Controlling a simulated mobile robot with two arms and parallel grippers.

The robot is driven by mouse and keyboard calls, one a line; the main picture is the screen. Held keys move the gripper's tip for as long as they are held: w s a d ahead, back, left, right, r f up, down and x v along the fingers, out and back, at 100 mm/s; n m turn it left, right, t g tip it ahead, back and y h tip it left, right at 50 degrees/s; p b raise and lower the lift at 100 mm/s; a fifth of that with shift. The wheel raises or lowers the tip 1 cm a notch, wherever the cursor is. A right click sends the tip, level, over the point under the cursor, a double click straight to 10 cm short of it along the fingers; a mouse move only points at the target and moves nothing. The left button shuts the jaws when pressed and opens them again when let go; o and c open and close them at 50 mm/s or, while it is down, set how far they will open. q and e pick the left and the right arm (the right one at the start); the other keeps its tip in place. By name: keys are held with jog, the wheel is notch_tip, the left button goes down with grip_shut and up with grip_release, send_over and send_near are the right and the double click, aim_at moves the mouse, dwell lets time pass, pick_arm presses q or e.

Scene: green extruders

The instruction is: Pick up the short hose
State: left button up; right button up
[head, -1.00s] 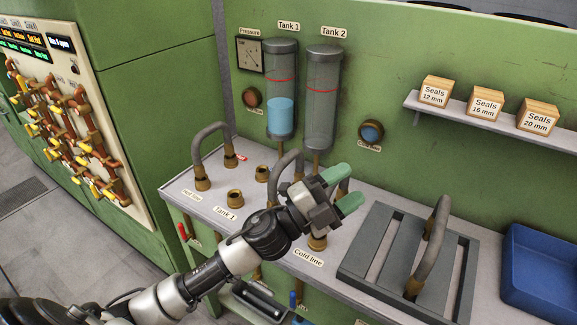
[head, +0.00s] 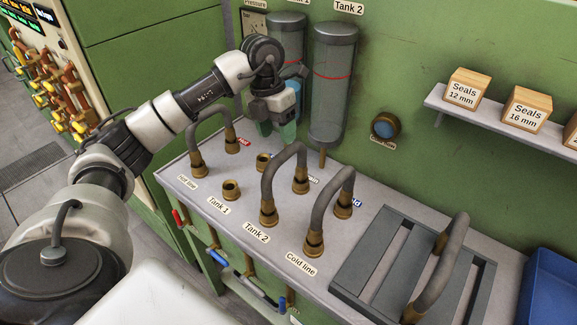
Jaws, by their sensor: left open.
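Three grey arched hoses with brass ends stand on the bench: one at the hot line (head: 207,112), one at Tank 2 (head: 269,175), one at the cold line (head: 321,200). Another grey hose (head: 440,279) stands on the slotted rack (head: 383,261) at right. I cannot tell for sure which one is the short hose. My left gripper (head: 277,132) points down with green fingertips apart, open and empty. It is in front of the tanks, right of the hot line hose and beyond the Tank 2 hose, touching neither as far as I see. My right gripper is out of view.
Bare brass fittings stand at Tank 1 (head: 231,190) and just behind it (head: 263,162). Two glass tanks, including Tank 2 (head: 334,90), rise at the back. A shelf (head: 485,110) holds seal boxes. A blue bin (head: 548,290) is at the right edge.

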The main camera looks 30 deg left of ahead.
aim_at(283, 151)
pick_arm(q)
jog(key=f, duration=0.1)
jog(key=f+p, duration=0.1)
jog(key=f, duration=0.1)
jog(key=shift+s+d+f, duration=0.15)
jog(key=shift+d+f, duration=0.1)
jog(key=shift+d, duration=0.15)
jog(key=shift+w+d+f+p, duration=0.2)
jog(key=shift+f+p, duration=0.15)
jog(key=shift+f, duration=0.25)
jog(key=f, duration=0.1)
jog(key=f+p, duration=0.2)
jog(key=shift+w+d+f, duration=0.2)
jog(key=shift+w+f, duration=0.05)
jog(key=shift+w, duration=0.05)
jog(key=shift+d+f, duration=0.1)
jog(key=shift+f, duration=0.4)
jog(key=c, duration=1)
grip_shut()
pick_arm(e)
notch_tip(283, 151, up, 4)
pick_arm(q)
jog(key=shift+r, duration=0.15)
